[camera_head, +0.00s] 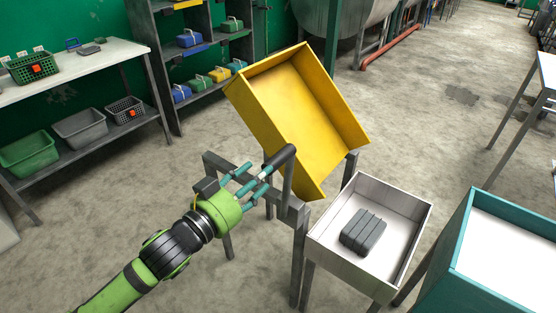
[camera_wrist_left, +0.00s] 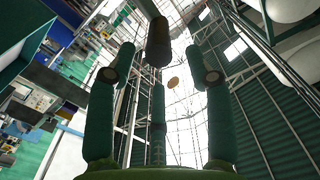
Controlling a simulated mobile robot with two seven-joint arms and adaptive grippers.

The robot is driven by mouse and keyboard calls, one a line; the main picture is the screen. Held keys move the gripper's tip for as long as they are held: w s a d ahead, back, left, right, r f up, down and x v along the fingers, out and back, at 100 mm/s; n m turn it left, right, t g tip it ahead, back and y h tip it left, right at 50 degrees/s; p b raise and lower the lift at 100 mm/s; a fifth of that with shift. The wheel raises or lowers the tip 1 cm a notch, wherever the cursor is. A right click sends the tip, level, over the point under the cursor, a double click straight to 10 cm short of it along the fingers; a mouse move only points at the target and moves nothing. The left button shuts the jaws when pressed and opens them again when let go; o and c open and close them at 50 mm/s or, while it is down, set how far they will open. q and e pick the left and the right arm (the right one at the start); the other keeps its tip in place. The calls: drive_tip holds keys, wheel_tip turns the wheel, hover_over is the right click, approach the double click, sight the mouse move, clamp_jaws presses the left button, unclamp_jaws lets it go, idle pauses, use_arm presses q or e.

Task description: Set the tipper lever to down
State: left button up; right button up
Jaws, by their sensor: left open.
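The tipper is a yellow open box (camera_head: 305,110), tilted on a grey metal stand (camera_head: 298,235). Its lever (camera_head: 281,156) has a dark cylindrical grip on a grey arm that stands up from the near side of the stand. My left gripper (camera_head: 258,178), green with teal fingers, is open just left of and below the grip. In the left wrist view, the dark lever grip (camera_wrist_left: 157,42) shows end-on near the tips of the spread fingers (camera_wrist_left: 160,75). I cannot tell if they touch it. My right gripper is not in view.
A white tray (camera_head: 420,228) holding a grey ridged block (camera_head: 364,232) stands right of the tipper. A teal-sided bin (camera_head: 462,235) is at the lower right. Shelves (camera_head: 165,60) and a bench (camera_head: 100,65) line the left. The floor behind the tipper is clear.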

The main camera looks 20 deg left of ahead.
sight(276, 160)
use_arm(q)
drive_tip(key=x, duration=0.1)
drive_tip(key=p+x, duration=0.1)
drive_tip(key=shift+w+d+r, duration=0.2)
drive_tip(key=shift+w+r, duration=0.05)
drive_tip(key=shift+w, duration=0.1)
drive_tip(key=x, duration=0.2)
drive_tip(key=p+x, duration=0.1)
drive_tip(key=x, duration=0.1)
drive_tip(key=shift+f, duration=0.2)
drive_tip(key=shift+w, duration=0.15)
clamp_jaws()
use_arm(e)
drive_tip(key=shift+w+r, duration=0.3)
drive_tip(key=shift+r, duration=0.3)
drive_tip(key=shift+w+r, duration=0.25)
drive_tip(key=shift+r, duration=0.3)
